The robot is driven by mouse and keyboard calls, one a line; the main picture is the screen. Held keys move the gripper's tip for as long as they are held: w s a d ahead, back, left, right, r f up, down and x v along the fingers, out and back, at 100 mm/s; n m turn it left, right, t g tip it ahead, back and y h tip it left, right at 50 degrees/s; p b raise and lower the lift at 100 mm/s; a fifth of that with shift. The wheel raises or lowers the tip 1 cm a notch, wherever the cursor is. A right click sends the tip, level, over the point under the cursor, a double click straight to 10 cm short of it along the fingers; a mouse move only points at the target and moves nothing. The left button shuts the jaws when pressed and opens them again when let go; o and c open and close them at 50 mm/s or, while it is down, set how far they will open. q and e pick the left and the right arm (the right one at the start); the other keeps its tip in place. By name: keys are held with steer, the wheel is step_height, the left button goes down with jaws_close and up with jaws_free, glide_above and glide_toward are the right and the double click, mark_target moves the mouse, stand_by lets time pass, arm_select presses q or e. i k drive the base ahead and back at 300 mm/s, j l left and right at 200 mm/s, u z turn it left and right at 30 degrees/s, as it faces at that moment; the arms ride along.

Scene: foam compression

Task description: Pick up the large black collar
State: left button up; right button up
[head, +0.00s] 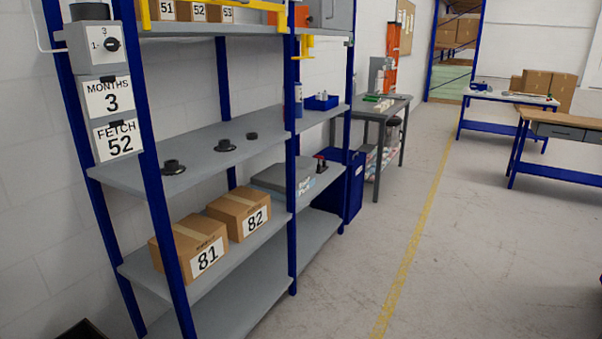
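Three black round pieces lie in a row on the middle grey shelf (200,180) of the blue-framed rack. The nearest black collar (173,167) is at the left and looks the largest, with a raised ring on a wider flange. A second black flanged collar (225,145) lies farther back and looks smaller. The third, a small plain black ring (252,136), is farthest. Being nearest also makes the left one look bigger. Neither of my grippers is in view.
Boxes 81 (190,246) and 82 (240,213) stand on the shelf below. Blue rack posts (150,190) stand in front of the shelves. A grey case (280,178) and a blue bin (322,102) are farther right. The floor (450,260) right of the rack is clear.

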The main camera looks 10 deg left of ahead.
mark_target(252, 136)
steer(key=i+l+u, duration=0.7)
steer(key=i+l, duration=0.05)
